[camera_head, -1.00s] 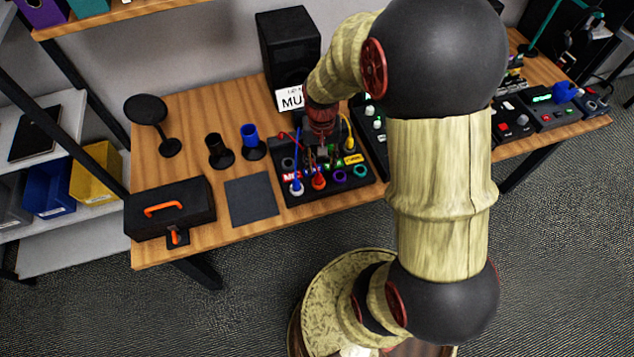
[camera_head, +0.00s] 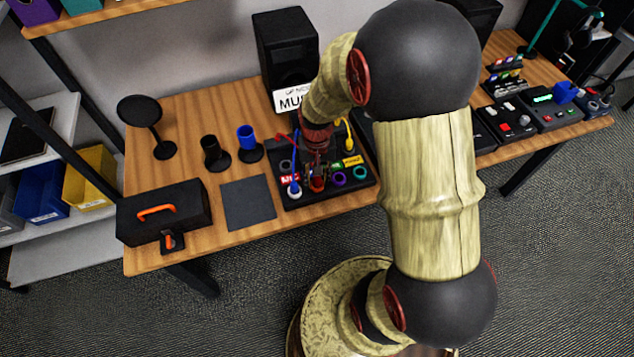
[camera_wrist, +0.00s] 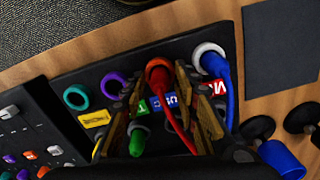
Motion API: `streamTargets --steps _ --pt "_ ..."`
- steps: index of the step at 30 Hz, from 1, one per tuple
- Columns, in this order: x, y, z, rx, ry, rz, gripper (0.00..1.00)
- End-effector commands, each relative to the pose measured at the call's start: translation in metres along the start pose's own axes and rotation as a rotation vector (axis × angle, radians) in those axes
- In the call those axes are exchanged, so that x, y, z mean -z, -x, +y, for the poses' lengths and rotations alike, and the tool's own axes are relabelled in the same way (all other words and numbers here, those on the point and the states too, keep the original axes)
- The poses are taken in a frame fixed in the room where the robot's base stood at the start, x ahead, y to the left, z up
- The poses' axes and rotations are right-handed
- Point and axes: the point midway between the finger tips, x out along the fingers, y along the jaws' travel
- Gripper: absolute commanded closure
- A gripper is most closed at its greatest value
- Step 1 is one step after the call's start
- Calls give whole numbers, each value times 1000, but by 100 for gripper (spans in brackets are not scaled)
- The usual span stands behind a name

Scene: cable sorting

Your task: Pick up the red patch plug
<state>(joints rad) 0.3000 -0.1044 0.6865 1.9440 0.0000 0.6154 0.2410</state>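The red patch plug (camera_wrist: 158,66) sits in the black patch board (camera_wrist: 125,64), and its red cable runs back between my fingers in the wrist view. In the head view the plug (camera_head: 317,184) is partly covered by my gripper (camera_head: 317,172). My gripper (camera_wrist: 160,78) is open, with one finger on each side of the red plug and cable. I cannot tell whether either finger touches the plug. A blue plug (camera_wrist: 212,58) in a white ring is close beside the right finger. A green plug (camera_wrist: 138,138) is near the left finger.
Empty purple (camera_wrist: 113,84) and teal (camera_wrist: 76,97) rings are left of the red plug. A dark mat (camera_head: 248,202), a black case (camera_head: 165,212) and two small holders stand left of the board. A black speaker (camera_head: 286,48) with a white sign stands behind.

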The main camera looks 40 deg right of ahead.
Motion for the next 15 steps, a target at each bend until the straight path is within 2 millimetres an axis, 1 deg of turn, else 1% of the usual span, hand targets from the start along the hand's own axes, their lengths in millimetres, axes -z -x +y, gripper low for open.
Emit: streamTargets --steps 2,15 --pt "0 0 0 0 0 0 76" --pt "0 0 0 0 0 0 100"
